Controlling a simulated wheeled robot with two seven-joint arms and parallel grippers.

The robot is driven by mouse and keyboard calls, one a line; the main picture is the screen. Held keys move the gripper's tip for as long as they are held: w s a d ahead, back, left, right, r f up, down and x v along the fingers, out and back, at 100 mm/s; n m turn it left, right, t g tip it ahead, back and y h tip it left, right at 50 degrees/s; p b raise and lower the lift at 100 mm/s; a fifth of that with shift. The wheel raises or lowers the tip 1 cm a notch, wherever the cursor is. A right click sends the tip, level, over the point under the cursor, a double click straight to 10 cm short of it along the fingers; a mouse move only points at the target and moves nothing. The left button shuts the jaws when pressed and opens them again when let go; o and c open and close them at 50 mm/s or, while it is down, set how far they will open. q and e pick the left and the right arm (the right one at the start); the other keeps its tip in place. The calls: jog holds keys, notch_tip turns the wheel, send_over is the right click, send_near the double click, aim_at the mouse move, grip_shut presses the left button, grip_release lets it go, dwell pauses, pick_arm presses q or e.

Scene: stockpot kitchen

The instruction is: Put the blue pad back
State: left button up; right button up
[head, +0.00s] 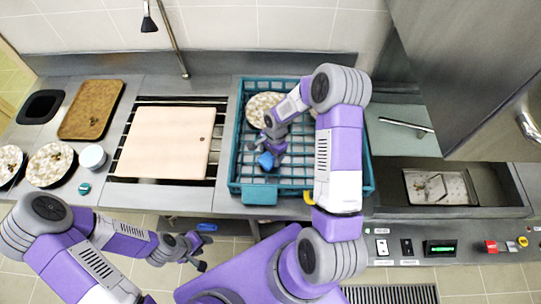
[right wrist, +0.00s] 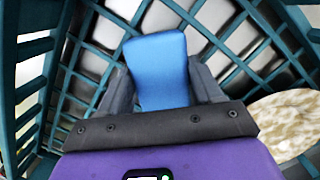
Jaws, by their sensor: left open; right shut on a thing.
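The blue pad (head: 266,161) is between the fingers of my right gripper (head: 272,150), which is shut on it over the teal dish rack (head: 234,150). In the right wrist view the pad (right wrist: 158,70) stands up between both fingers, with the rack's grid beyond it. I cannot tell whether the pad touches the rack floor. My left gripper (head: 200,252) is open and empty, low in front of the counter edge.
A speckled plate (head: 260,106) lies in the rack. Left of it are a pale cutting board (head: 165,142), a brown tray (head: 91,110), speckled plates (head: 50,164) and a white cup (head: 92,156). A blue item (head: 207,227) shows below the counter edge.

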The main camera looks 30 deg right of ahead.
jog(key=shift+w+f, duration=0.1)
jog(key=shift+f, duration=0.35)
jog(key=shift+f, duration=0.15)
jog(key=o, duration=1)
jog(key=r, duration=0.4)
jog(key=d+r, duration=0.1)
jog(key=r, duration=0.7)
jog(key=shift+w+d+r, duration=0.15)
jog(key=shift+d, duration=0.2)
